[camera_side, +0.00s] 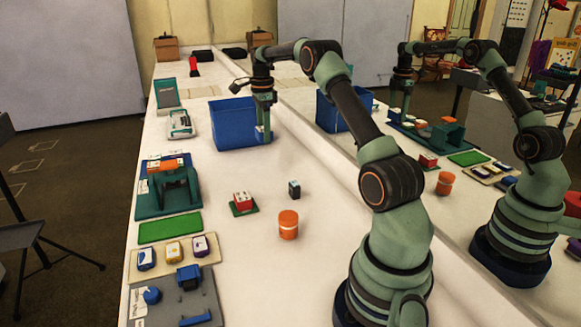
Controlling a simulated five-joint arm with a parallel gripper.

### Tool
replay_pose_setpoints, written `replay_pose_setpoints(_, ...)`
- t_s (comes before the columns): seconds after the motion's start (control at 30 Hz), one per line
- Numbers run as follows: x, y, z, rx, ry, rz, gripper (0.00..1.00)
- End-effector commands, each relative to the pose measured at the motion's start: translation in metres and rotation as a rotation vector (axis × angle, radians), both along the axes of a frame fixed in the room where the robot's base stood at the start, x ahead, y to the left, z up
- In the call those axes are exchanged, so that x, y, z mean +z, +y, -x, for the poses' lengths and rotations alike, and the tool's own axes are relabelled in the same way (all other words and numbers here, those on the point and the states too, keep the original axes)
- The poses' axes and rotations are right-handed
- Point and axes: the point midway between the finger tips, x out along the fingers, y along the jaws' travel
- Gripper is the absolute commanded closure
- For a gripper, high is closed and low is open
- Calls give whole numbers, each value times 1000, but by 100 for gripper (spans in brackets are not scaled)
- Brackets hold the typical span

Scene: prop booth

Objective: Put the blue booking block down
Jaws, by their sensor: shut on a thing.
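My gripper (263,127) points down at the right end of the large blue bin (233,131). It is shut on a small block (259,134), which shows pale and bluish between the fingers. Most of the block is hidden, and I cannot read its face. The block overlaps the bin's right end in the picture; I cannot tell whether it is inside, above or in front of the bin.
An orange cylinder (288,225), a small dark block (294,189) and a red-and-white block on a green base (242,203) stand on the white table. A green pad (170,228), a tray of small blocks (205,263) and a teal stand (167,190) line the left. A mirror-like surface borders the right.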

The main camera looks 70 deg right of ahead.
Motion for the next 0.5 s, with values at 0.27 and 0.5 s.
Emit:
replay_pose_setpoints(0.27, -71, 1, 1, 0, 5, -4, 89)
replay_pose_setpoints(0.5, -111, 0, 1, 0, 1, -1, 89)
